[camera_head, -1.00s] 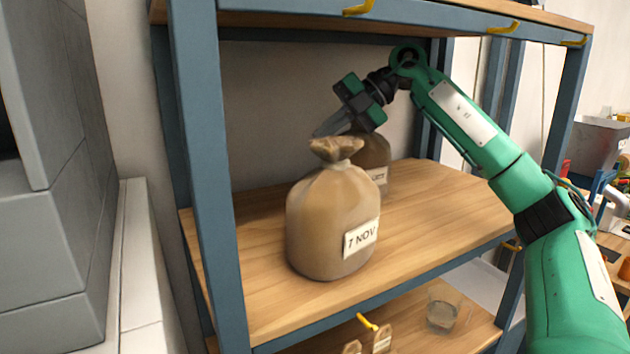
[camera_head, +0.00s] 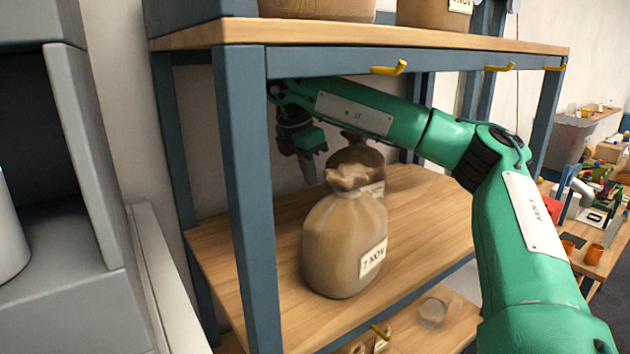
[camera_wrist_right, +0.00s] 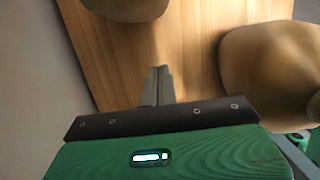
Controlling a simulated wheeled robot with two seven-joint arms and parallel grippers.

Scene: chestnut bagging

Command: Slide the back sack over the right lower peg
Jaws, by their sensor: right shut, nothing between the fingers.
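The back sack (camera_head: 357,152) is a brown tied sack on the middle shelf, partly hidden behind a front sack (camera_head: 342,245) labelled 7 NOV. My right gripper (camera_head: 308,172) points down left of the back sack, apart from it, with shut, empty fingers. In the right wrist view the shut fingers (camera_wrist_right: 158,84) are over bare wood, with one sack at right and another at top left; I cannot tell which is which. The right lower peg is not visible. My left gripper is out of view.
The middle shelf (camera_head: 430,205) has free wood to the right of the sacks. Blue posts (camera_head: 245,200) and an upper rail with yellow pegs (camera_head: 390,68) frame the opening. More sacks stand on the top shelf. A glass (camera_head: 433,312) stands on the lower shelf.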

